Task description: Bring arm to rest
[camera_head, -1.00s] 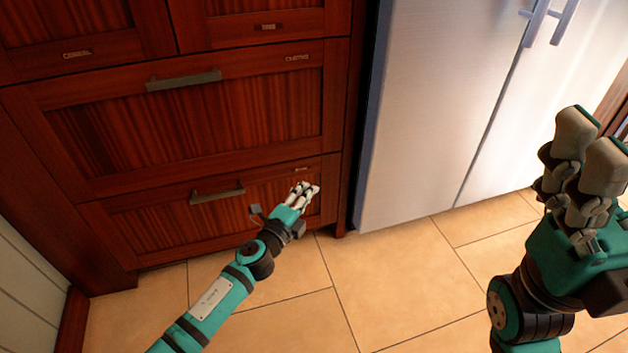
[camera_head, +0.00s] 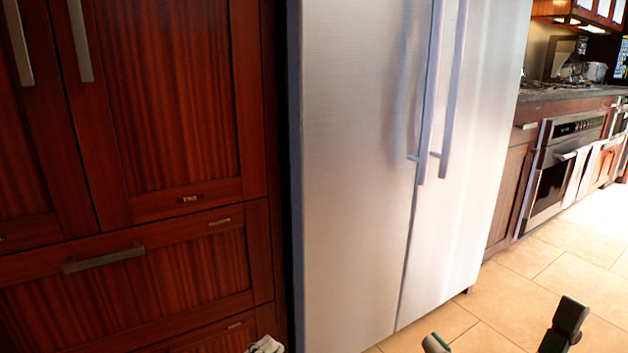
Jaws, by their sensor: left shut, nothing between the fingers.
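Only the pale fingertips of my left gripper (camera_head: 265,345) show, at the bottom edge in front of the dark red-brown cabinet. They are shut with nothing between them; the rest of the left arm is below the view. At the bottom right, dark and teal parts of my right side poke into view.
The wooden cabinet (camera_head: 160,110) has doors above and drawers with a bar handle (camera_head: 104,258) below. A closed steel fridge (camera_head: 355,150) stands beside it. An oven (camera_head: 562,165) and counter are at the far right. Tiled floor (camera_head: 545,270) is open before them.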

